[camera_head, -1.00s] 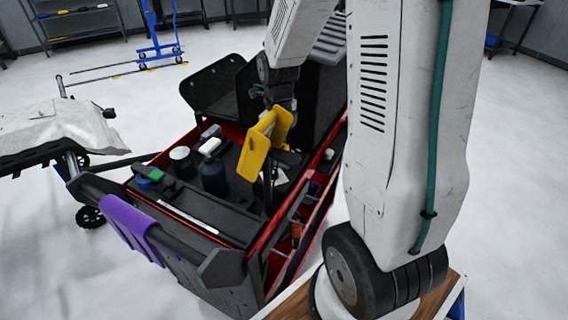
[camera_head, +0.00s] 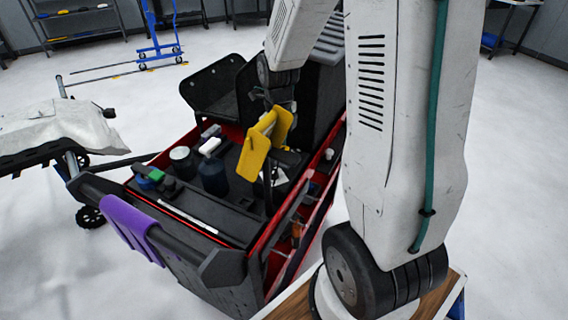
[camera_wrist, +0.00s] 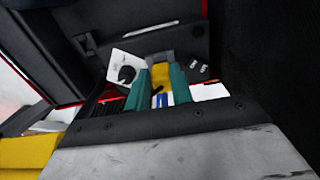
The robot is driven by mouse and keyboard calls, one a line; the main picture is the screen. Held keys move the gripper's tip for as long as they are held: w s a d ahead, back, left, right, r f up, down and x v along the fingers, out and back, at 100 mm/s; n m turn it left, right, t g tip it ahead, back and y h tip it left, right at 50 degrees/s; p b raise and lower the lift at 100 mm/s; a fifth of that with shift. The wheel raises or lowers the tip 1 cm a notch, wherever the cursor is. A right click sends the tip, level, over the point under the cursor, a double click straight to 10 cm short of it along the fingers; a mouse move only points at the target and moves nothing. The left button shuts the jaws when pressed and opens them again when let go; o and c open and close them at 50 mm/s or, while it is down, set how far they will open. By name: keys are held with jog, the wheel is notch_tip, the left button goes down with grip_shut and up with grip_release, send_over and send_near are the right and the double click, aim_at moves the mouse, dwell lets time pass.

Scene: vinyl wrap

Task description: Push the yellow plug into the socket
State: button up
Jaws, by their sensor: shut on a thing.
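In the wrist view my gripper (camera_wrist: 160,82) is shut on the yellow plug (camera_wrist: 161,73), which shows between its two teal fingers. A grey block (camera_wrist: 159,58) lies just beyond the plug's front. I cannot tell whether it is the socket or part of the plug, nor how deep the plug sits. A white panel (camera_wrist: 128,60) with a round black knob lies beside the left finger. In the head view my gripper is over the cart's open tray, and the plug cannot be made out there.
The red and black cart (camera_head: 215,232) has a purple cloth (camera_head: 130,225) on its near bar. Bottles and a jar (camera_head: 182,158) stand left of the gripper. Dark upright panels rise behind. A wheeled stand with a pale cover (camera_head: 52,133) is at the left.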

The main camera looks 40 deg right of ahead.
jog(key=shift+f, duration=0.2)
dwell(0.5)
jog(key=o, duration=1)
jog(key=shift+o, duration=0.2)
notch_tip(320, 180, up, 8)
